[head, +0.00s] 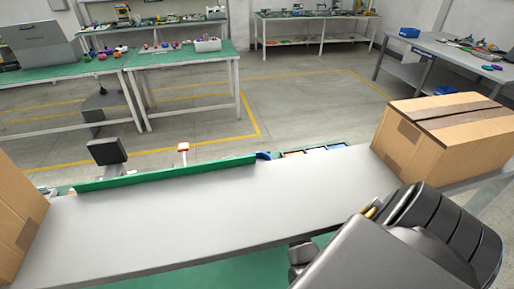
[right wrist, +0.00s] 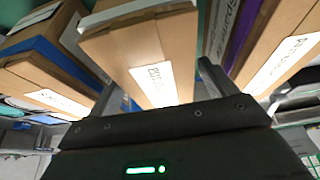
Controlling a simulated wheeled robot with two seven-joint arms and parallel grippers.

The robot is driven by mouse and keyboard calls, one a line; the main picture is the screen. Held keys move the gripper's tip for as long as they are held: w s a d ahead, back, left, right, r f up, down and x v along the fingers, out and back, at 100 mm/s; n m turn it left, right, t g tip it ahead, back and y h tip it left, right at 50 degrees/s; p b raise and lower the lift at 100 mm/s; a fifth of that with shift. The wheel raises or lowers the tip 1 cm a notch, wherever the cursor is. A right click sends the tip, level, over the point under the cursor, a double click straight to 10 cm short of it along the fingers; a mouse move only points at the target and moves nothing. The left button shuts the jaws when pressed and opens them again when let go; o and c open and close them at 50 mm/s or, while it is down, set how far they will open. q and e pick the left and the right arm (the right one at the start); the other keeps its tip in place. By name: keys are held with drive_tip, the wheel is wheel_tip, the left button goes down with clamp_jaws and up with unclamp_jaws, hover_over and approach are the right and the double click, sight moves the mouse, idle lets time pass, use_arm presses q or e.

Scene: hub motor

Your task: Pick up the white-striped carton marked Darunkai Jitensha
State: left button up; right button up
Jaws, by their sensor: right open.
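In the right wrist view a brown carton with a white stripe (right wrist: 126,14) stands in the middle, with a white label on its near face. The label's print is too blurred to read as Darunkai Jitensha. My right gripper (right wrist: 157,86) is open, with one finger to each side of this carton's lower part. I cannot tell whether the fingers touch it. A blue-striped carton (right wrist: 52,53) is to its left and a purple-striped carton (right wrist: 237,35) to its right. The head view does not show these cartons. My left gripper is out of view.
In the head view a grey shelf top (head: 190,215) crosses the front. A large cardboard box (head: 440,135) stands at its right end and another (head: 15,220) at its left. Green-topped workbenches (head: 185,55) stand beyond open floor.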

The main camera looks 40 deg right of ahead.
drive_tip(key=shift+f, duration=0.1)
drive_tip(key=c, duration=1.4)
drive_tip(key=shift+o, duration=0.2)
